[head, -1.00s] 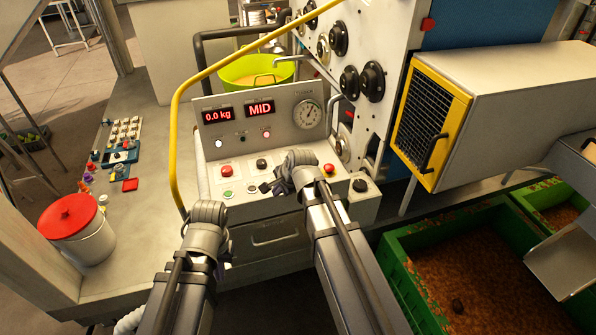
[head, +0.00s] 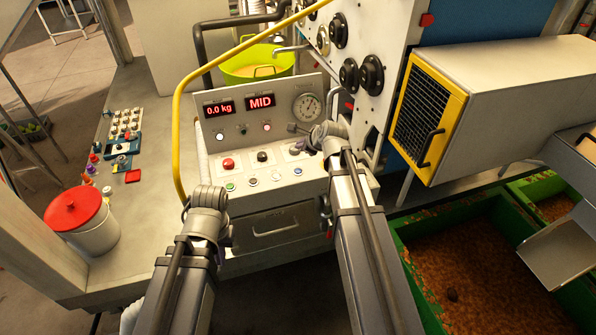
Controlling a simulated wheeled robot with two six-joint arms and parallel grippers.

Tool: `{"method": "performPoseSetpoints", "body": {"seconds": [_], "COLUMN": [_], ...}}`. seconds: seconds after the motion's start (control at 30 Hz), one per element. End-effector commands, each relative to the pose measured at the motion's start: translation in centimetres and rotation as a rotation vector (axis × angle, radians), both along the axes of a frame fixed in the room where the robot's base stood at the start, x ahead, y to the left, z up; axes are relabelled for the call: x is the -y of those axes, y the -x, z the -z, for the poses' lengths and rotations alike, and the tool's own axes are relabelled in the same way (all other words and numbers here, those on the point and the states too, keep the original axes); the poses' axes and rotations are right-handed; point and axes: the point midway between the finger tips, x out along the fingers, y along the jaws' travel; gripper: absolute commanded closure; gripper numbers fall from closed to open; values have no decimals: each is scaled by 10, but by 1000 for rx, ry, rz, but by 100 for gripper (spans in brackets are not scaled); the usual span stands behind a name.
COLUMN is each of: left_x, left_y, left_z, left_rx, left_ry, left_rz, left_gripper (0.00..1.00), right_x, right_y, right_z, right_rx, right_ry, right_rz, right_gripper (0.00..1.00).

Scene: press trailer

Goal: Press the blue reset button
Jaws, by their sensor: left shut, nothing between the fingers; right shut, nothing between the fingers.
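The control panel (head: 215,172) stands ahead, with a red button (head: 228,164), a black button (head: 262,157) and a front row of small round buttons. My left gripper (head: 208,198) is shut and empty in front of the panel's left edge, apart from the buttons.
A yellow rail (head: 177,120) rises at the panel's left. A red-lidded white bucket (head: 92,236) and a small board of buttons (head: 125,125) are on the left. A yellow-framed grille box (head: 432,115) and green bins (head: 407,255) stand on the right.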

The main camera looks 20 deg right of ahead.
Motion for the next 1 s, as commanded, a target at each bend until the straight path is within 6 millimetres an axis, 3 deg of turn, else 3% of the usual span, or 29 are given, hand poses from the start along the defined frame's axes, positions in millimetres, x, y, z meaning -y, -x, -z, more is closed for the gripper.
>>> {"method": "performPoseSetpoints", "body": {"seconds": [0.27, 0.7, 1.0], "left_x": [0, 0, 0], "left_y": [0, 0, 0], "left_z": [19, 77, 88], "left_rx": [0, -1, -1], "left_ry": [-1, -2, -2], "left_rz": [3, 15, 16], "left_gripper": [100, 100, 100], "right_x": [0, 0, 0], "right_y": [0, 0, 0], "right_z": [20, 78, 88], "right_rx": [-1, -1, -1], "right_ry": [1, 1, 1], "right_rz": [-2, -2, -2], "right_gripper": [100, 100, 100]}}
